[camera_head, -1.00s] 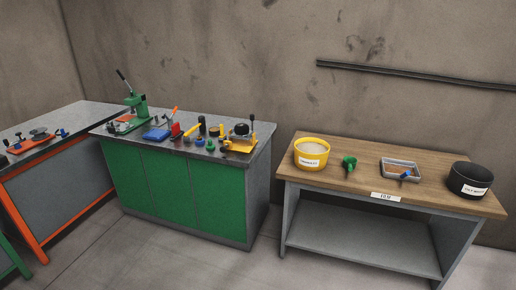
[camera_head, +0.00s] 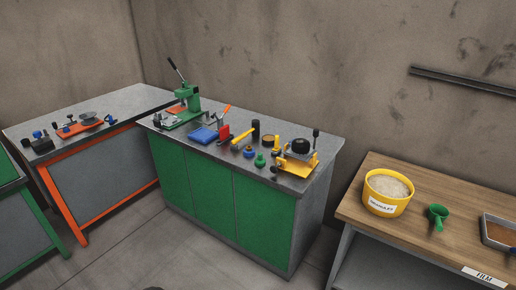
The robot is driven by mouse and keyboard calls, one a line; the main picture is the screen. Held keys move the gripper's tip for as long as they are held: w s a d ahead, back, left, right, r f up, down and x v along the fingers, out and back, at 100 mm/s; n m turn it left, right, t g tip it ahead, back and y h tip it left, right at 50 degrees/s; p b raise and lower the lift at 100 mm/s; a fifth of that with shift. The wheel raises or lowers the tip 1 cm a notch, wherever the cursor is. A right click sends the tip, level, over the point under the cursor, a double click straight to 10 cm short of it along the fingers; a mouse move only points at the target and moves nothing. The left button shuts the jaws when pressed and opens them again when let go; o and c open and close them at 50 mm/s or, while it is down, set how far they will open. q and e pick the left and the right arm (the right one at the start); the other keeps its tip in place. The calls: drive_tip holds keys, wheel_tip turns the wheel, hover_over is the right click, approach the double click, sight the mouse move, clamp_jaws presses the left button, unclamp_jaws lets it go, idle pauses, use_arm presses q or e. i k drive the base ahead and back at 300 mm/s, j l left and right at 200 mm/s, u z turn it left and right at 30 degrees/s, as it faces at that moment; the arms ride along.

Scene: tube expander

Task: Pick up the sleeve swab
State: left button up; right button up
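I cannot tell for certain which small item is the sleeve swab. A yellow-handled tool (camera_head: 245,134) lies on the green-fronted workbench (camera_head: 300,207), among several small items. Beside it are a black cylinder (camera_head: 256,129), a red block (camera_head: 224,134) and a blue block (camera_head: 203,136). A small green item (camera_head: 260,160) and a blue round item (camera_head: 249,151) sit near the bench's front edge. Neither of my grippers shows in this view.
A green lever press (camera_head: 186,105) stands at the bench's back left, a yellow fixture (camera_head: 297,162) at its right end. An orange-framed table (camera_head: 50,160) is on the left. The wooden-topped table (camera_head: 425,243) carries a yellow tub (camera_head: 386,204), green scoop-like item (camera_head: 437,214) and grey tray (camera_head: 484,237).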

sight(275, 150)
drive_tip(key=i+j+z, duration=0.3)
drive_tip(key=i+j, duration=0.25)
drive_tip(key=i+j+z, duration=0.25)
drive_tip(key=i+j, duration=0.25)
drive_tip(key=j, duration=0.15)
